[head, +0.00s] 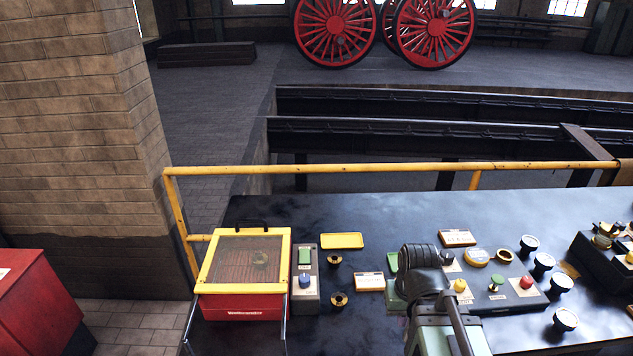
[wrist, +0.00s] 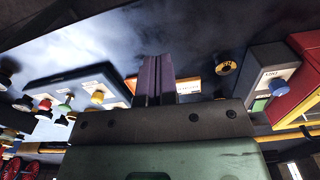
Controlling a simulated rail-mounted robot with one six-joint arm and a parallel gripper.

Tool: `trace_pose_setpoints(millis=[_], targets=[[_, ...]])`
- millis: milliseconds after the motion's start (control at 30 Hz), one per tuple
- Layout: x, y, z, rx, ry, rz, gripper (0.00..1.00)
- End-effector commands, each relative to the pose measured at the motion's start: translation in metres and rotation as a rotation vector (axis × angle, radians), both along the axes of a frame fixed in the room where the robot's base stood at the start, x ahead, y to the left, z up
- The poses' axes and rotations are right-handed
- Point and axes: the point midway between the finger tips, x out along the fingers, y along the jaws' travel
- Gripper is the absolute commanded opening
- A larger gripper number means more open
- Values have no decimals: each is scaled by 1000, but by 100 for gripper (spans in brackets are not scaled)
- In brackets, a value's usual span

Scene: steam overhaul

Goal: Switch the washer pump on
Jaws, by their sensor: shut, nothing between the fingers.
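The washer (head: 240,313) is a red box with a yellow-framed mesh lid, at the front left of the dark bench in the head view. Right beside it stands a small grey switch box (head: 305,265) with a green window and a blue knob (head: 306,281). In the wrist view the blue knob (wrist: 277,87) is at the right, next to the red washer side. Which way the knob is set is too small to tell. My gripper (wrist: 158,62) is shut and empty, apart from the knob. In the head view its fingertips are hidden behind my arm.
A grey panel (head: 523,297) with yellow, green and red buttons lies right of my arm. Black ring fittings (head: 339,299) and an orange-framed card (head: 369,282) lie between the switch box and my arm. A yellow rail (head: 390,168) runs along the bench's back.

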Motion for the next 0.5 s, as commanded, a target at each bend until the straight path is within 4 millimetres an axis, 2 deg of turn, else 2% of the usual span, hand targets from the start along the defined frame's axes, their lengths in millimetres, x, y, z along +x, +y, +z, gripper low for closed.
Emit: trace_pose_setpoints(millis=[67,133,267,300,400,500], targets=[[10,19,16,0,0,45,0],[41,46,29,-2,-3,102,0],[117,115,52,-7,-33,184,0],[141,139,58,-8,-48,196,0],[192,193,69,-8,-86,203,0],[233,231,73,-3,-123,181,0]])
